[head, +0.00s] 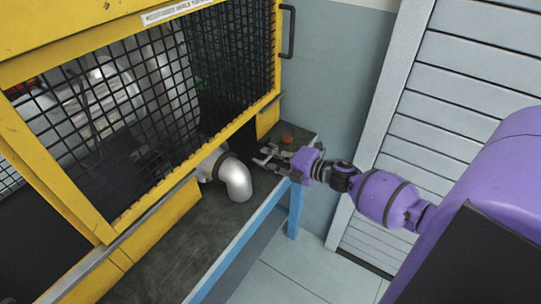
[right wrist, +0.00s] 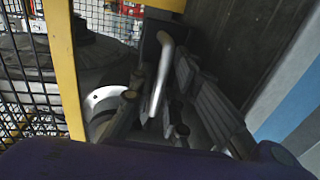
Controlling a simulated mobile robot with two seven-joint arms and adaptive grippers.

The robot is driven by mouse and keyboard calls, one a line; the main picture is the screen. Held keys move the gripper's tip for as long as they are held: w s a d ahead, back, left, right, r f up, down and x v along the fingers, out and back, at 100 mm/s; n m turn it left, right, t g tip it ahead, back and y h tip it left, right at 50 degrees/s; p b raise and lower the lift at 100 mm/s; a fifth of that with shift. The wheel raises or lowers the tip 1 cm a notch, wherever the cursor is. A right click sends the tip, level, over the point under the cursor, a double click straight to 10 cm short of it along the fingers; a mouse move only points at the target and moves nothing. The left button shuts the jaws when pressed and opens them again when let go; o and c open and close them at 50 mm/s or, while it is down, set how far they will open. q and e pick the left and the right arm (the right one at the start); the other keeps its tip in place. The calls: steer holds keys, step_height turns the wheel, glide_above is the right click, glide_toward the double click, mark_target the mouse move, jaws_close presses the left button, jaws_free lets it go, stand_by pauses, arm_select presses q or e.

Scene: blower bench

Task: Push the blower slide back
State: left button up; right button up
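The blower stands in a yellow enclosure (head: 185,205) with black mesh, and its silver elbow pipe (head: 236,178) comes out over the bench. My purple right arm reaches in from the right. Its gripper (head: 264,157) is just right of the elbow, low over the bench, with its fingers apart. In the right wrist view a bent silver bar (right wrist: 161,75) stands by the fingers; whether they touch it is unclear. A pale round flange (right wrist: 103,103) shows to its left. I cannot make out which part is the slide. My left gripper is out of view.
The dark bench top (head: 195,248) has a blue frame edge (head: 240,242). A small orange-brown knob (head: 287,139) is just behind my right gripper. A black handle (head: 289,32) sticks out from the enclosure's side. A grey slatted shutter (head: 455,95) stands to the right.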

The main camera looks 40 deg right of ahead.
jaws_close()
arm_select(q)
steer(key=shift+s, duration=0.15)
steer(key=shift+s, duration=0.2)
